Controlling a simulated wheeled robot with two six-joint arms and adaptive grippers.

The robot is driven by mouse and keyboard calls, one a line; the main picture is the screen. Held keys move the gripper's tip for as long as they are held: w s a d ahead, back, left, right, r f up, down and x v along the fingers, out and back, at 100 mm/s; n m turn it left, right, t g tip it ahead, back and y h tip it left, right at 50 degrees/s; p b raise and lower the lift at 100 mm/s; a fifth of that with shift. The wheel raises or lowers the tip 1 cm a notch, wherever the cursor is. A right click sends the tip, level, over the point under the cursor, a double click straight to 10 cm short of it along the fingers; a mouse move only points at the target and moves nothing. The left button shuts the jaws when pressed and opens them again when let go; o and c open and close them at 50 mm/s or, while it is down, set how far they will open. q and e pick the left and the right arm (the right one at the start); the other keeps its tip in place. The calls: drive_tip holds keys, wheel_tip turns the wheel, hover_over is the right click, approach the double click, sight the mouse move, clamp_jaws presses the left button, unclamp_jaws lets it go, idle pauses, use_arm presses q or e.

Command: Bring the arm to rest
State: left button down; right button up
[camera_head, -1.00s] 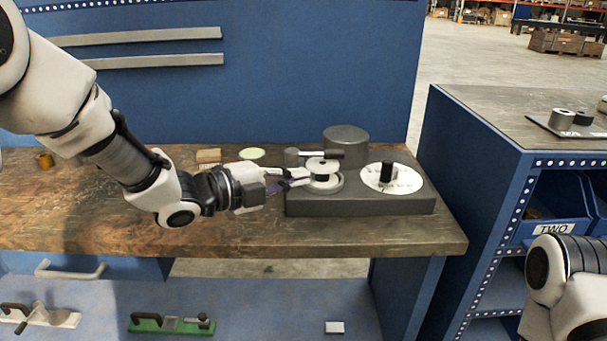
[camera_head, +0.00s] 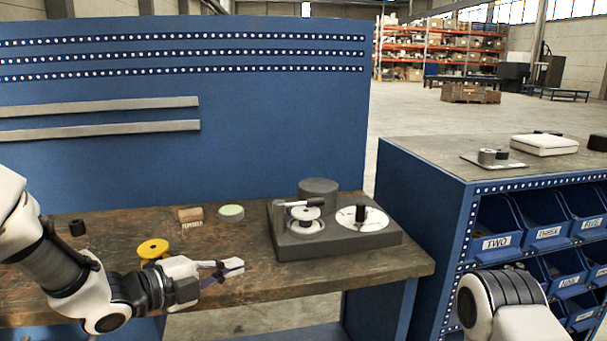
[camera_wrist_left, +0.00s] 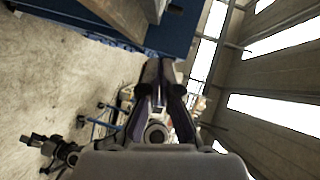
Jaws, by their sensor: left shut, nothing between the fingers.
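The microscope-like device (camera_head: 335,243) is a dark grey base on the workbench (camera_head: 275,282). A grey arm (camera_head: 299,202) extends sideways on it from a post at its left, above a pale spool-like part (camera_head: 306,222). A white dial (camera_head: 348,219) with a black knob (camera_head: 361,213) is at its right. A grey cylinder (camera_head: 318,188) stands at its back. My left gripper (camera_head: 238,267) is shut and empty, left of and in front of the device, apart from it. It also shows in the left wrist view (camera_wrist_left: 160,105). My right gripper is out of view.
A yellow spool (camera_head: 153,249), a wooden block (camera_head: 190,214) and a pale green-topped disc (camera_head: 230,212) are on the bench. A blue cabinet (camera_head: 425,205) with labelled bins stands at the right. The bench is clear between the disc and my left gripper.

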use_arm(q)
drive_tip(key=s+a+f+n+g+y+p, duration=0.15)
drive_tip(key=s+f+n+p, duration=0.35)
drive_tip(key=f, duration=0.7)
drive_tip(key=s+f+n+g+y+p, duration=0.25)
drive_tip(key=s+f, duration=0.35)
drive_tip(key=f, duration=0.5)
drive_tip(key=s+a+f+n+g+y+p, duration=0.1)
drive_tip(key=s+a+f+n+g+y, duration=0.2)
drive_tip(key=s+n, duration=0.6)
drive_tip(key=s+a+f+n+g+y+p, duration=0.1)
drive_tip(key=s+a+f+n+g+y, duration=0.3)
drive_tip(key=s+n, duration=0.5)
drive_tip(key=s+a+f, duration=0.2)
drive_tip(key=s, duration=0.1)
drive_tip(key=shift+a, duration=0.25)
